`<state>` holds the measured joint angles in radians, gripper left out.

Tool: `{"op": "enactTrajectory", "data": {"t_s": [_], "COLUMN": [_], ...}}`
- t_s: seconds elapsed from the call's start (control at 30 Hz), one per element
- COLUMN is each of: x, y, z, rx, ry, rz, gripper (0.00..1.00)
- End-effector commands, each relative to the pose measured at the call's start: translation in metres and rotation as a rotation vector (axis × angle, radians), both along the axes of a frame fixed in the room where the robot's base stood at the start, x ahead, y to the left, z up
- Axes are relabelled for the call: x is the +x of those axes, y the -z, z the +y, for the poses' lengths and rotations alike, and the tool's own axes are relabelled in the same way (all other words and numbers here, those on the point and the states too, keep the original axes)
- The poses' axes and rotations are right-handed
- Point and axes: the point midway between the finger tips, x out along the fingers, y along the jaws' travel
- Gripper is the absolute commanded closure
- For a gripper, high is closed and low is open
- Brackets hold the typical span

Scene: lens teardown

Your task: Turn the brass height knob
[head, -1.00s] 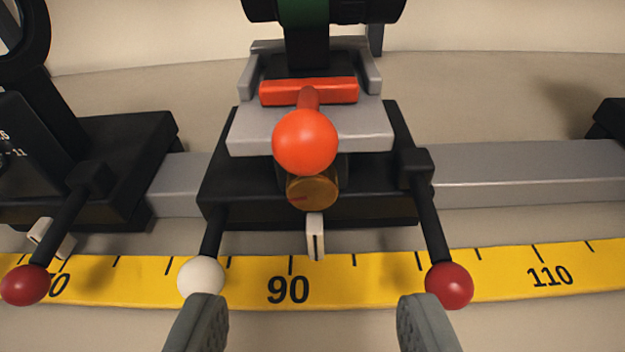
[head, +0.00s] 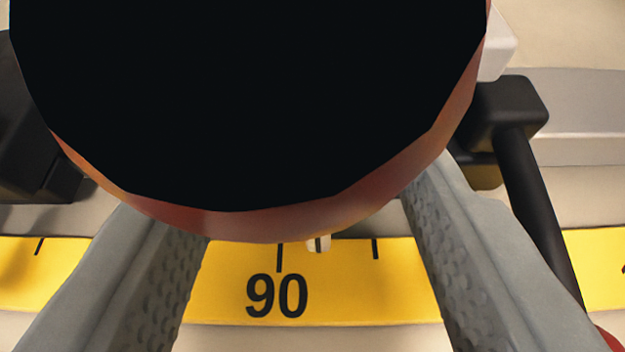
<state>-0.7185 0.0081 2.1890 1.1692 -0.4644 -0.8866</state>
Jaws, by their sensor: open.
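The brass height knob is not visible now; the orange ball (head: 265,227) on the front of the carriage hides the middle. The ball is very close to the camera, and its inside shows as a large black disc with an orange-red rim. My gripper (head: 308,215) is open, with its grey fingers spread on either side below the ball. The fingertips run behind the ball's rim, so I cannot tell how near they are to the knob. The white pointer (head: 318,243) shows between the fingers, just right of the 90 mark.
The yellow scale (head: 345,290) crosses below. A black lever (head: 535,200) with a red ball end stands right of the right finger. The grey rail (head: 590,110) continues at right. A black mount (head: 30,150) is at left. A small brownish patch beside the right finger is unclear.

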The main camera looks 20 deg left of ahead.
Motion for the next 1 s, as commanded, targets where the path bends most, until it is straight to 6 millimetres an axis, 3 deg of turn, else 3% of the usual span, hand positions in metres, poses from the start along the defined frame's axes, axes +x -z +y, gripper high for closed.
{"op": "enactTrajectory", "data": {"t_s": [0.07, 0.3, 1.0], "x": [-0.0001, -0.0002, 0.0007], "y": [0.0000, -0.0001, -0.0007], "z": [0.0001, 0.0001, -0.0018], "rx": [0.000, 0.000, 0.240], "ry": [0.000, 0.000, 0.001], "rz": [0.000, 0.000, 0.055], "gripper": [0.50, 0.94, 0.94]}}
